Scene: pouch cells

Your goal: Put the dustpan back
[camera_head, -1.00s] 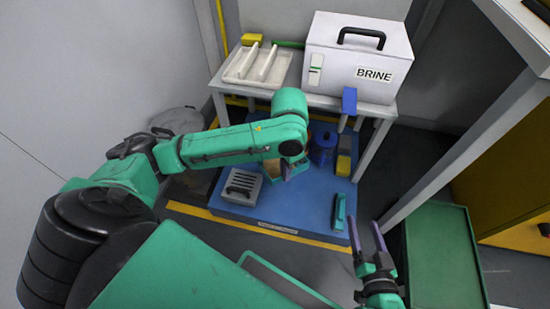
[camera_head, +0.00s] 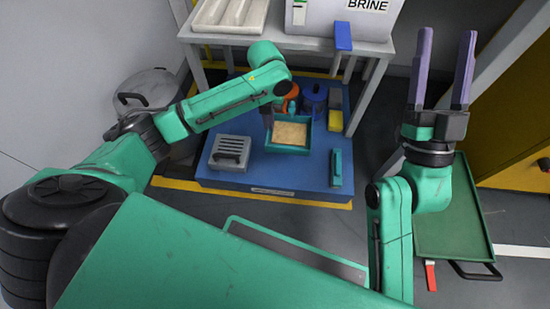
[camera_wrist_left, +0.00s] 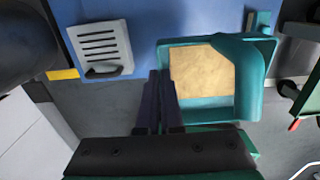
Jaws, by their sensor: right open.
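The dustpan appears to be the teal pan (camera_head: 290,147) with a flat tan inside, over the blue platform in the head view. In the left wrist view the dustpan (camera_wrist_left: 252,95) fills the area right of the fingers and looks raised toward the camera. My left gripper (camera_head: 267,120) points down at its left side. In the wrist view its dark fingers (camera_wrist_left: 160,85) are close together and seem to pinch the pan's left edge; the exact contact is hidden. My right gripper (camera_head: 442,75) is open and empty, fingers up, at the right.
The blue platform (camera_head: 215,178) holds a grey slotted box (camera_head: 230,152), a narrow teal item (camera_head: 337,168), a blue container (camera_head: 314,100) and a yellow block (camera_head: 335,120). A white table (camera_head: 290,42) with a BRINE box stands behind. A green tray (camera_head: 450,225) lies at right.

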